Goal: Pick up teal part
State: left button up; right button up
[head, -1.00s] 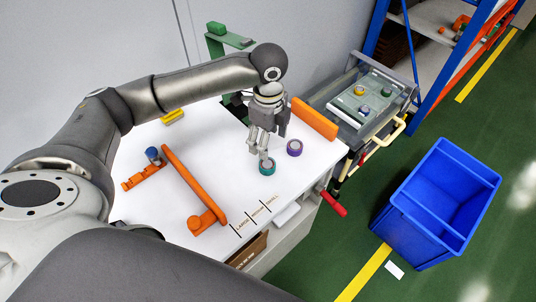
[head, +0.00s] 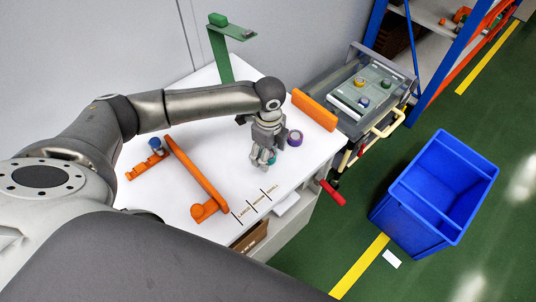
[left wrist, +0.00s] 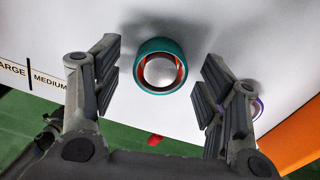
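The teal part (left wrist: 160,88) is a short ring with a reddish inside and a pale centre, on the white table. My left gripper (left wrist: 158,92) is open, with one finger on each side of the ring and a gap on both sides in the left wrist view. In the head view my left gripper (head: 262,162) points down over the teal part (head: 272,160) and hides most of it. A purple part (head: 295,138) sits just right of the gripper. My right gripper is not in view.
Orange bars (head: 200,172) lie on the left of the white table (head: 180,215); another orange bar (head: 314,110) stands at its right edge. A cart with a tray of parts (head: 362,92) and a blue bin (head: 436,195) are to the right.

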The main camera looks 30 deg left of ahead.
pick_arm(q)
jog(key=c, duration=1.2)
jog(key=shift+r, duration=0.25)
